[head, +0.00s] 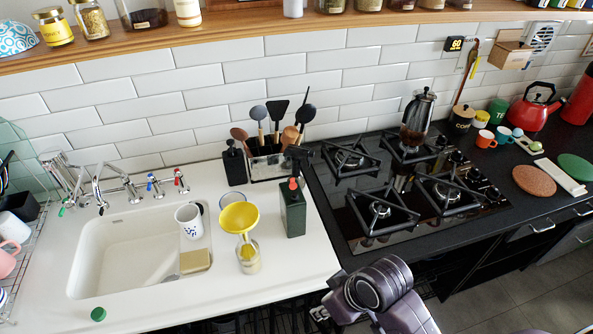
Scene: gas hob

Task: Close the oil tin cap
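The oil tin (293,213) is a dark green, box-shaped can standing upright on the white counter, right of the yellow funnel. A red-orange part (293,184) shows at its top. A black cap-like part (298,155) rises above it and looks raised, but its exact join to the tin is too small to tell. My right arm comes in at the bottom, in front of the counter and below the tin, apart from it. A small dark part at its left end may belong to my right gripper (321,313); its fingers are not clear. My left gripper is out of view.
The yellow funnel (239,217) sits on a glass jar (248,256) left of the tin. A utensil holder (266,165) and dark bottle (234,164) stand behind. The gas hob (405,190) is to the right. A sink (105,255) and small green lid (98,314) are left.

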